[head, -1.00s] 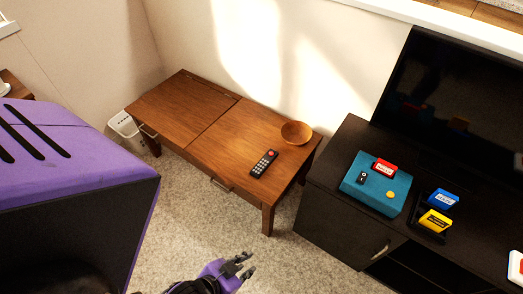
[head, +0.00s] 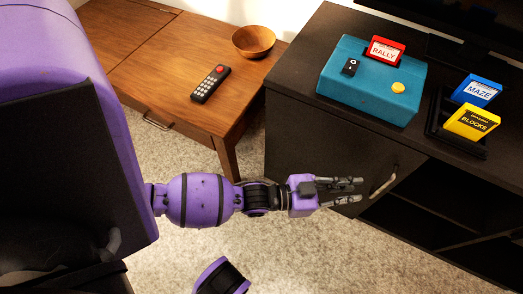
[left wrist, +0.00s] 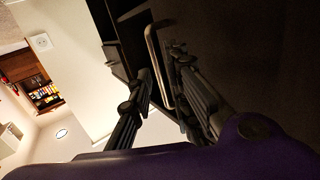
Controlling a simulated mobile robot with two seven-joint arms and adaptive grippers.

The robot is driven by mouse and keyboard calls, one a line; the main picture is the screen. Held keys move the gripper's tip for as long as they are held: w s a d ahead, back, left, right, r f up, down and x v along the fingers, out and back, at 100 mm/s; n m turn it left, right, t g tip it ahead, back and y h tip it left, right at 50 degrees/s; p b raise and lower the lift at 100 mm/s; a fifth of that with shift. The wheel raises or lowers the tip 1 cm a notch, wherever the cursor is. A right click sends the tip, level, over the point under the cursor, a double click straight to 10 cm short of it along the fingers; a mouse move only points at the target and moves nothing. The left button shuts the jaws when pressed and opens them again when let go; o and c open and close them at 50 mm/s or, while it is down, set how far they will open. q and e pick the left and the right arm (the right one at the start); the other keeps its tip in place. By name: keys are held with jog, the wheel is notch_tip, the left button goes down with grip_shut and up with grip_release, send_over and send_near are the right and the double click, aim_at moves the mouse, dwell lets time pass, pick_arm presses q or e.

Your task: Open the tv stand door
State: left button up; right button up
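The dark tv stand (head: 440,195) stands on the right in the head view. Its door (head: 315,150) looks closed, and a metal handle (head: 383,186) sits near the door's right edge. My left gripper (head: 361,190) is open and empty, with its fingertips just left of the handle. In the left wrist view, the handle (left wrist: 153,60) shows between the two spread fingers (left wrist: 160,65); I cannot tell whether they touch it. My right gripper is not in view.
On the stand are a teal console (head: 370,85) with a red cartridge, blue and yellow cartridges (head: 472,122), and a television (head: 450,20). Open shelves (head: 440,220) lie right of the door. A wooden table (head: 175,75) holds a remote (head: 210,84) and bowl (head: 254,41). Carpet (head: 320,255) in front is clear.

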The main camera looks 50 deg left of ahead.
aim_at(379, 188)
pick_arm(q)
jog(key=shift+t+h, duration=0.3)
jog(key=shift+h, duration=0.2)
jog(key=w+d, duration=0.1)
jog(key=w, duration=0.1)
jog(key=w+d+r+b, duration=0.1)
jog(key=d, duration=0.1)
jog(key=w+d+r, duration=0.1)
jog(key=w+d, duration=0.1)
jog(key=shift+w+d+r+b, duration=0.1)
jog(key=shift+w+d+b, duration=0.1)
jog(key=shift+w+b, duration=0.2)
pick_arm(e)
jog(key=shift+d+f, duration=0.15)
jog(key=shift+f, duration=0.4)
pick_arm(q)
grip_shut()
jog(key=shift+s, duration=0.1)
